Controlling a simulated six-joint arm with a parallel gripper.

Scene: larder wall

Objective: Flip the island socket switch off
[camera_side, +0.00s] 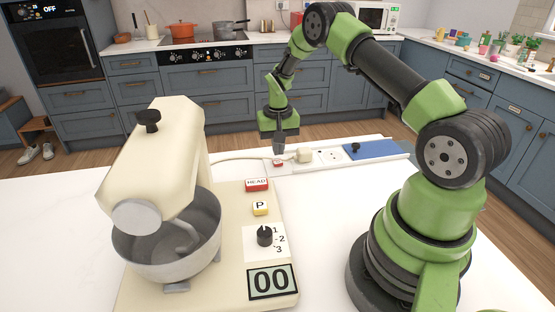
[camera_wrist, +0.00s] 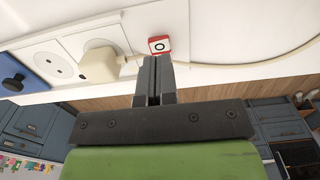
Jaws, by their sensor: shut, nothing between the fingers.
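The island socket switch (camera_wrist: 159,44) is a small red rocker with a white face marked with a black ring. It is just beyond my fingertips in the wrist view. In the side view the switch (camera_side: 278,163) shows as a small red patch at the left end of the white socket strip (camera_side: 318,160). My gripper (camera_side: 279,151) points down right over it, fingers shut and empty. In the wrist view my gripper (camera_wrist: 154,61) has its tips close to the switch's near edge; I cannot tell whether they touch it.
A cream plug (camera_side: 304,156) with a cable sits beside the switch. An empty socket (camera_side: 331,155) and a blue panel with a dark knob (camera_side: 355,147) lie further right. A cream stand mixer (camera_side: 165,170) stands at left front. The white worktop (camera_side: 325,230) between is clear.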

